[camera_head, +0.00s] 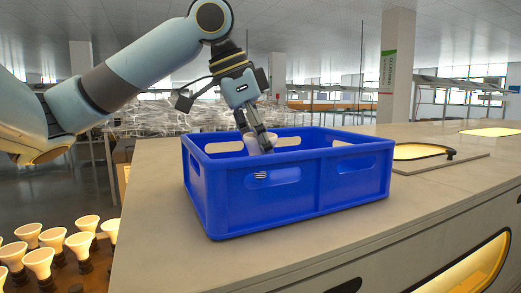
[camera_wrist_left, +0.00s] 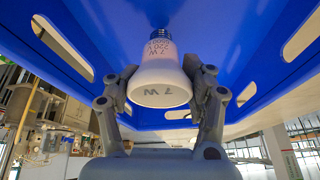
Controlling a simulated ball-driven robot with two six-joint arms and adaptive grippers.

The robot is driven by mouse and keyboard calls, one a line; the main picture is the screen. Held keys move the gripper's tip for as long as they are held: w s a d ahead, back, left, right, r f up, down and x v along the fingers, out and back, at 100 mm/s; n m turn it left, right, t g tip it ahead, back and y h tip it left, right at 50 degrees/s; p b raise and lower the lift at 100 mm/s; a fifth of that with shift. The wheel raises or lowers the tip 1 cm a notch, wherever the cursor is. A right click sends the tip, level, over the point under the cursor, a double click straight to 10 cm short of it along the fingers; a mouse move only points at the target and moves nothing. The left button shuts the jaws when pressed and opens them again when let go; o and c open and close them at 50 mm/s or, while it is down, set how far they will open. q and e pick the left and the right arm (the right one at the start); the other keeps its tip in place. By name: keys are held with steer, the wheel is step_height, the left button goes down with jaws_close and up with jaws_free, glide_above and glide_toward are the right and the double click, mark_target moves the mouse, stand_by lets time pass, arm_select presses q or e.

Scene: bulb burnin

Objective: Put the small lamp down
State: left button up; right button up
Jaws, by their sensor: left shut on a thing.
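The small lamp (camera_wrist_left: 160,80) is a white reflector bulb with printed marks and a metal screw base. In the left wrist view it sits between the fingers of my left gripper (camera_wrist_left: 161,88), which is shut on it. In the head view the lamp (camera_head: 258,141) is partly inside the blue crate (camera_head: 255,203), and its threads show through the crate's front handle slot. My left gripper (camera_head: 260,136) reaches down over the crate's rim. I cannot tell whether the lamp touches the crate floor. My right gripper is not in view.
The crate stands on a grey counter (camera_head: 150,245). Several lit lamps (camera_head: 78,243) stand in a rack at the lower left. A lit opening (camera_head: 420,151) with a dark knob is on the counter to the right. Bare counter lies in front of the crate.

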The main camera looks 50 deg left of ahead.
arm_select(q)
steer(key=shift+f, duration=0.2)
steer(key=o, duration=0.7)
steer(key=shift+f, duration=0.1)
steer(key=o, duration=0.6)
steer(key=shift+r, duration=0.35)
steer(key=v, duration=1.2)
steer(key=shift+w, duration=0.1)
